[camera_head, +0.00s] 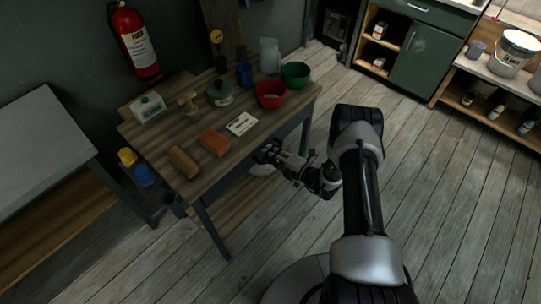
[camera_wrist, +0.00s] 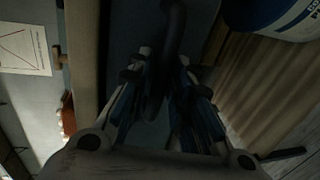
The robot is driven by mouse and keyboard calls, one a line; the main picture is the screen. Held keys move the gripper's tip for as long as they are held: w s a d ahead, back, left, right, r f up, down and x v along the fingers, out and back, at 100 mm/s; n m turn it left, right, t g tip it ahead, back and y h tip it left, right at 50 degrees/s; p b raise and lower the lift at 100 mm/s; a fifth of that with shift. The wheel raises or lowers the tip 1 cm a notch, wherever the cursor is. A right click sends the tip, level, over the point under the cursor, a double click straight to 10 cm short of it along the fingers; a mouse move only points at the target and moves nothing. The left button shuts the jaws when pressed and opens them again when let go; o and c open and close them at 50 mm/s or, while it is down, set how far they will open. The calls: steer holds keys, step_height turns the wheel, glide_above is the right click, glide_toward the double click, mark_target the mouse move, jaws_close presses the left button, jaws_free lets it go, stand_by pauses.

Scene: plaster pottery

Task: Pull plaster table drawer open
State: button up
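The plaster table (camera_head: 225,122) has a wooden top and dark legs, with a dark drawer front (camera_head: 236,172) under its near edge. In the head view my gripper (camera_head: 266,153) is at that front, just below the tabletop edge. In the wrist view the drawer front (camera_wrist: 125,30) is a dark blue-grey panel with a dark curved handle (camera_wrist: 172,45) standing out from it. My gripper (camera_wrist: 166,88) has its fingers apart, one on each side of the handle. Contact with the handle is too dark to make out. The drawer looks flush with the table.
On the tabletop are a red bowl (camera_head: 270,95), a green bowl (camera_head: 295,73), a white pitcher (camera_head: 269,55), bricks (camera_head: 213,142) and a white card (camera_head: 241,124). A lower shelf (camera_head: 238,205) runs beneath. The floor (camera_head: 440,190) to the right is clear.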

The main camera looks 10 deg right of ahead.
steer(key=shift+w+a, duration=0.1)
steer(key=shift+w, duration=0.05)
jaws_close()
stand_by(0.6)
